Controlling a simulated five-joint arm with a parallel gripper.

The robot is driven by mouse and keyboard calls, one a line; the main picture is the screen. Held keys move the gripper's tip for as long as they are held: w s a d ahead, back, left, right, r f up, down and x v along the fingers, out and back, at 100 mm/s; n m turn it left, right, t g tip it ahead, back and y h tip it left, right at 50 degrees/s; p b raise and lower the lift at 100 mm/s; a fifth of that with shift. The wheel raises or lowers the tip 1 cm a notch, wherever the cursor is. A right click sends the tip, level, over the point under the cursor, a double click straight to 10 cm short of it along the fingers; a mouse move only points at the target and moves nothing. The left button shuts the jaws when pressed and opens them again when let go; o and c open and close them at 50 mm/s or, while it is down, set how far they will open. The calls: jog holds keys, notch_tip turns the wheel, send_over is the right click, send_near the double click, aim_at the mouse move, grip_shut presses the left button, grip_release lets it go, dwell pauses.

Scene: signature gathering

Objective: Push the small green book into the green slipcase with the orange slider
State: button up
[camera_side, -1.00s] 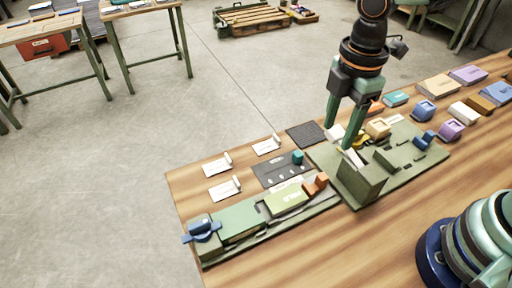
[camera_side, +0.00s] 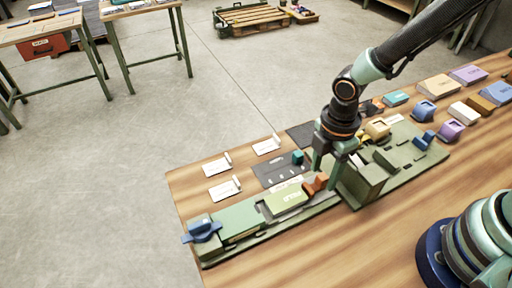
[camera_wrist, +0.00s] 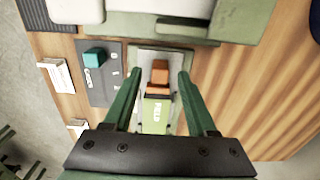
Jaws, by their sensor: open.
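The small green book (camera_side: 287,201), lettered FIELD, lies flat on a green track between the green slipcase (camera_side: 238,222) and the orange slider (camera_side: 316,184). Its slipcase-side end meets or nearly meets the slipcase; I cannot tell whether any is inside. In the wrist view the book (camera_wrist: 156,112) is partly hidden by my gripper. My gripper (camera_side: 328,166) is open and empty above the slider end of the track. In the wrist view its fingers (camera_wrist: 157,77) are on either side of the orange slider (camera_wrist: 159,72), with gaps; whether they are down at its height is unclear.
A blue clamp (camera_side: 202,230) sits at the slipcase's far end. A dark mat with a teal knob (camera_side: 298,157) lies beside the track. A tall green box (camera_side: 361,184) stands close to my gripper. White cards (camera_side: 222,189) lie toward the table edge.

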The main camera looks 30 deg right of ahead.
jog(key=shift+f, duration=0.25)
grip_shut()
jog(key=shift+r, duration=0.1)
dwell(1.2)
